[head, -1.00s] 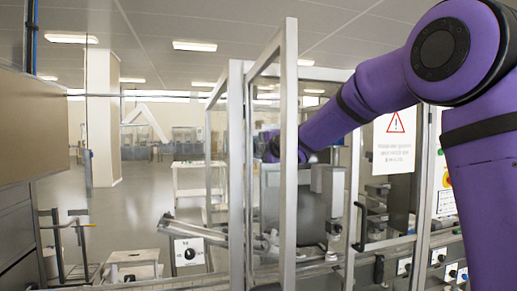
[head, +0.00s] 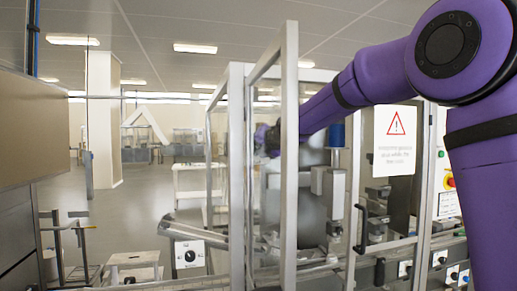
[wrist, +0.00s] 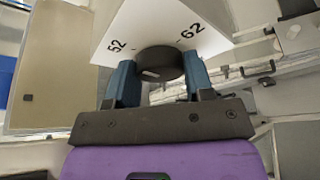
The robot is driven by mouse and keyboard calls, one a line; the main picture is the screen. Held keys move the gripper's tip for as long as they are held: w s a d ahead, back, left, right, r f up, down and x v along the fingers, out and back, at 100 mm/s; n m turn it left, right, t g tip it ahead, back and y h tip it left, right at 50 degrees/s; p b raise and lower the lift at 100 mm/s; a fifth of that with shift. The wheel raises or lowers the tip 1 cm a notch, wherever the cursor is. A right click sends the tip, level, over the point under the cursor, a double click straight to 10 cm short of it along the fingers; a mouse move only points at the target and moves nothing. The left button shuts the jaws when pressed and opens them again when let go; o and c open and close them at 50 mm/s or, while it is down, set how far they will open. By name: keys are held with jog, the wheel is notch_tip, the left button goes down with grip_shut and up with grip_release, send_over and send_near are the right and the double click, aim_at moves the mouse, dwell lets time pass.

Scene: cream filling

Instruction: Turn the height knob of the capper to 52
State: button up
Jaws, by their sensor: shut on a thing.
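In the wrist view, the black round height knob (wrist: 161,64) sits on a white plate (wrist: 150,22) printed with 52 on the left and 62 on the right. A short pale mark shows on the knob's face; which number it points to I cannot tell. My gripper (wrist: 159,84) has its blue fingers on either side of the knob and is shut on it. In the head view my gripper end (head: 268,140) is a dark shape partly hidden behind the enclosure's door post.
A metal-framed glass enclosure (head: 237,180) stands around the machine, close to my arm. A warning sign (head: 395,141) hangs on its right side. Another white plate with a black knob (head: 189,254) is lower left. Open floor (head: 125,215) lies to the left.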

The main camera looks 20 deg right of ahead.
jog(key=shift+f+n, duration=0.15)
jog(key=shift+n, duration=0.15)
dwell(0.5)
jog(key=o, duration=0.9)
jog(key=shift+o, duration=0.2)
jog(key=v, duration=1.1)
jog(key=shift+a, duration=0.15)
jog(key=shift+w, duration=0.1)
